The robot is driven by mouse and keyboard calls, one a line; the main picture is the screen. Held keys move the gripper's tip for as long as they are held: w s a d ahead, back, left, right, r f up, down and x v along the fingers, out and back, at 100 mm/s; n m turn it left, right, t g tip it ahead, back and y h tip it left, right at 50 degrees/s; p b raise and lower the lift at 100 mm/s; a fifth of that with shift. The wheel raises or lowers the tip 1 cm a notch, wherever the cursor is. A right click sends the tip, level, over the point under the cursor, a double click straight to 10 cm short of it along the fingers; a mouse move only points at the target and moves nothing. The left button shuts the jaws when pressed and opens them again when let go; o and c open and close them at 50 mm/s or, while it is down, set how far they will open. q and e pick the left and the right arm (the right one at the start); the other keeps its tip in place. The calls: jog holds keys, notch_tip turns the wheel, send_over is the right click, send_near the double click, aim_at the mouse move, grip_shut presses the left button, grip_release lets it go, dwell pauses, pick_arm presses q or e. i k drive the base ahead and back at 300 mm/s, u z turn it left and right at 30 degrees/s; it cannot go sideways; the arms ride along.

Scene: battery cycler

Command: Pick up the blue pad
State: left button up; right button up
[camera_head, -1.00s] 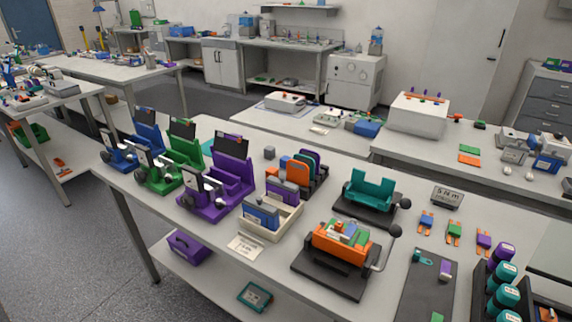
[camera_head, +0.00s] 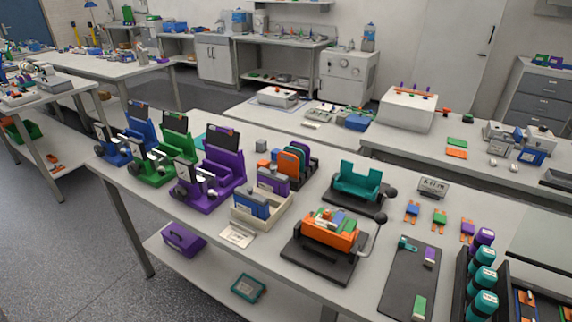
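Several blue items show, and I cannot tell for sure which is the blue pad. A small blue piece with orange tabs (camera_head: 412,210) lies on the near table (camera_head: 300,212), left of a green one (camera_head: 440,218) and a purple one (camera_head: 467,228). Blue upright plates (camera_head: 252,205) stand in a cream tray (camera_head: 268,224). An orange fixture (camera_head: 328,237) on a dark base holds small green and bluish pieces, too small to tell apart. Neither of my grippers is in view.
Blue, green and purple stands (camera_head: 208,178) fill the table's left end. A teal cradle (camera_head: 358,182) stands behind the orange fixture. A dark mat (camera_head: 405,275) and teal-capped bottles (camera_head: 481,278) are at the right. A label card (camera_head: 238,235) lies at the front edge.

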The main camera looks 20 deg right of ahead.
aim_at(273, 153)
jog(key=u, duration=1)
jog(key=i, duration=1.1)
jog(key=z, duration=0.3)
